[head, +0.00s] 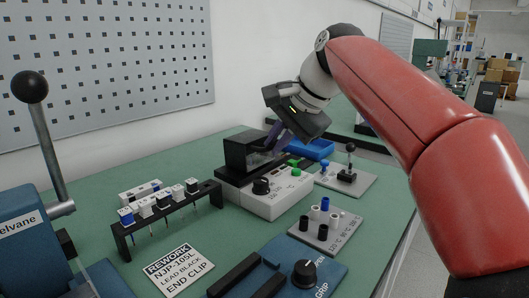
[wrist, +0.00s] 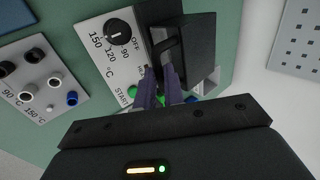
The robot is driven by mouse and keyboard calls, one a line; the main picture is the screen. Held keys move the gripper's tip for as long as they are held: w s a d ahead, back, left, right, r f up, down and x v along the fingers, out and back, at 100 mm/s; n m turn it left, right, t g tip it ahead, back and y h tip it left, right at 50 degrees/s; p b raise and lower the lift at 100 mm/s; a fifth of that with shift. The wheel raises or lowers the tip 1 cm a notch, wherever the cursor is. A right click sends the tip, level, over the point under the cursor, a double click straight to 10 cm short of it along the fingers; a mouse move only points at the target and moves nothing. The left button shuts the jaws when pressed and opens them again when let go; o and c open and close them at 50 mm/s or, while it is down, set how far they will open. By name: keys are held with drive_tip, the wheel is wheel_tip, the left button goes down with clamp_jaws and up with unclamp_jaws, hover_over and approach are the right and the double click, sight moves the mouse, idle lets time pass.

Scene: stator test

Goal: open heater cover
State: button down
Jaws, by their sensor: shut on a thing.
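The heater (head: 280,196) is a white box with a black dial and green buttons, standing on the green bench. Its dark heater cover (head: 246,152) sits at the back left of the white box. My gripper (head: 270,142) reaches down from the upper right to the cover's right side. In the wrist view, the purple fingers of my gripper (wrist: 156,78) are close together at a black handle on the cover (wrist: 198,32), shut on it. The temperature dial (wrist: 119,32) shows left of the fingers. The fingers partly hide the grip point and a green button.
A rack of blue and white pieces (head: 168,217) stands to the left. A socket plate (head: 325,230), a joystick plate (head: 347,180) and a blue tray (head: 312,149) are on the right. A lever machine (head: 40,245) fills the front left.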

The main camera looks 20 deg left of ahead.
drive_tip(key=shift+w+a+r+p, duration=0.15)
drive_tip(key=shift+a+r+p, duration=0.15)
drive_tip(key=shift+r, duration=0.2)
drive_tip(key=shift+w+a+r+p, duration=0.1)
drive_tip(key=shift+a+r+p, duration=0.15)
drive_tip(key=shift+r, duration=0.2)
drive_tip(key=shift+f, duration=0.1)
drive_tip(key=shift+w+a+r, duration=0.2)
drive_tip(key=shift+a+r, duration=0.25)
drive_tip(key=shift+r, duration=0.05)
drive_tip(key=shift+w+a+r, duration=0.15)
drive_tip(key=shift+a+r, duration=0.25)
drive_tip(key=shift+r, duration=0.05)
drive_tip(key=shift+w+a+r, duration=0.3)
drive_tip(key=shift+a+r, duration=0.1)
drive_tip(key=shift+a, duration=0.25)
drive_tip(key=shift+w+a+r, duration=0.25)
drive_tip(key=shift+a+r, duration=0.1)
drive_tip(key=shift+a, duration=0.3)
drive_tip(key=shift+r, duration=0.1)
